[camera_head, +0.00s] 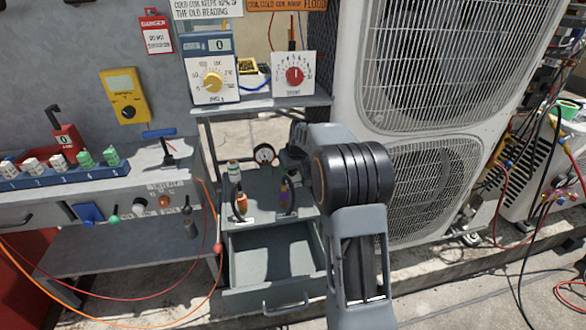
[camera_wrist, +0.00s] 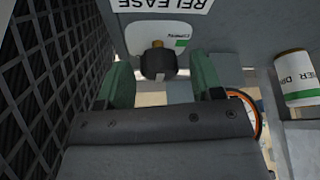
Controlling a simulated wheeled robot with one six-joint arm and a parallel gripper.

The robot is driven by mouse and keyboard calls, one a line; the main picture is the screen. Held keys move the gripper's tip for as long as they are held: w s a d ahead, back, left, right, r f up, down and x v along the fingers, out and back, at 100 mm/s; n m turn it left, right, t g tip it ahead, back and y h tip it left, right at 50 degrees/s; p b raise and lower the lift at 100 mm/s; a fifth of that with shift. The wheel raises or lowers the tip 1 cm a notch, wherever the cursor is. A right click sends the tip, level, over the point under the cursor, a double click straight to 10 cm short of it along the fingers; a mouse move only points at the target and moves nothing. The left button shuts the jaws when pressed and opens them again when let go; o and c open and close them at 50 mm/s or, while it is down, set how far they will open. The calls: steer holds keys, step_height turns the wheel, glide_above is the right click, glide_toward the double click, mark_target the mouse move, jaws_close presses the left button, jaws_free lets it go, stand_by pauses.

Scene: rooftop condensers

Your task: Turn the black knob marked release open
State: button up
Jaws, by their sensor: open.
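The black knob (camera_wrist: 158,66) is in the upper middle of the wrist view, on a short brass-coloured stem in front of a white plate (camera_wrist: 135,35) with a green patch. A label reading RELEASE (camera_wrist: 160,4) shows upside down above it. My gripper (camera_wrist: 164,74) is open, with one green finger on each side of the knob. Gaps show between the knob and both fingers. Whether the knob reaches fully between the fingertips is hard to tell. In the head view my arm hides the knob and the fingers.
A dark grille (camera_wrist: 45,80) stands close on the left in the wrist view. A white labelled cylinder (camera_wrist: 294,78) is on the right. In the head view, a grey cart (camera_head: 270,262) with an open drawer stands beside the large condenser (camera_head: 430,180).

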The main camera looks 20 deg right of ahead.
steer(key=shift+c, duration=0.3)
steer(key=c, duration=0.8)
steer(key=shift+d, duration=0.1)
steer(key=shift+c, duration=0.3)
steer(key=shift+n, duration=0.3)
steer(key=shift+n+g+y+p, duration=0.4)
steer(key=shift+n+y, duration=0.6)
steer(key=shift+n, duration=1.8)
